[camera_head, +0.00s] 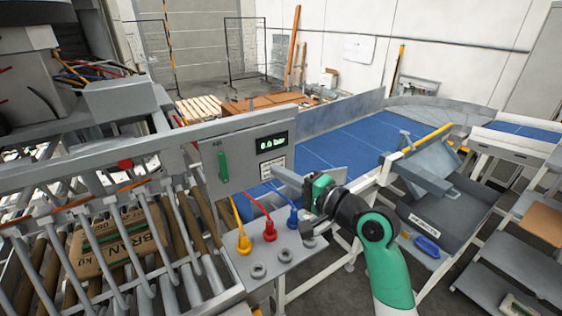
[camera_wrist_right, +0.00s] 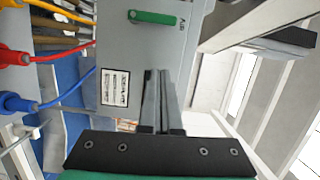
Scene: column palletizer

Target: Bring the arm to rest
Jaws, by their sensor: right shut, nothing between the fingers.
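My right arm (camera_head: 390,262) is green and black and comes in from the bottom right. Its right gripper (camera_head: 279,173) points left, in front of the lower right of the grey control box (camera_head: 210,160). In the right wrist view the two grey fingers (camera_wrist_right: 156,75) are together, with nothing between them. They point toward the box face, beside its white label (camera_wrist_right: 115,88); I cannot tell the exact gap. The box has a green handle (camera_head: 222,166), upright in the head view, and a display (camera_head: 272,142) reading 0.0 bar. My left gripper is not in view.
Yellow (camera_head: 243,242), red (camera_head: 269,230) and blue (camera_head: 292,216) hose plugs stand on a grey plate below the box. A blue conveyor (camera_head: 350,140) runs behind. A brown bag (camera_head: 118,240) lies among rollers and bars at left. A grey tray (camera_head: 445,218) is at right.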

